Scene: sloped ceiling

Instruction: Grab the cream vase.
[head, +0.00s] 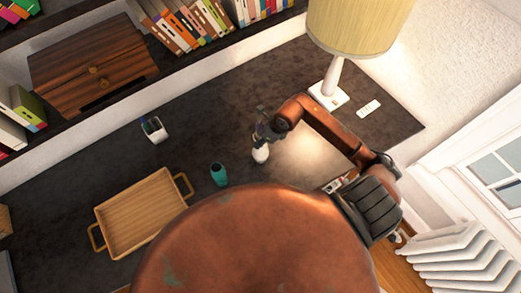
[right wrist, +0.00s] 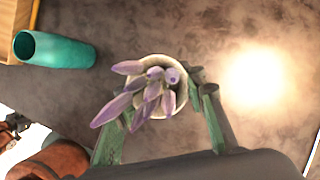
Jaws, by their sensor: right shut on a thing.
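The cream vase (head: 260,155) is on the dark desktop in the head view, just below my right gripper (head: 264,136). In the right wrist view, the vase (right wrist: 181,100) is seen from above with purple flowers (right wrist: 150,92) in it, which hide much of its rim. The green-tinted fingers of my right gripper lie on either side of the vase and are shut on it. I cannot tell whether its base touches the desk. My left gripper is not in view.
A wooden tray (head: 140,212) lies further left. A pen cup (head: 154,129), a lamp (head: 330,94) and a white remote (head: 369,107) are also on the desk. Bare desktop lies between the pen cup and the lamp.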

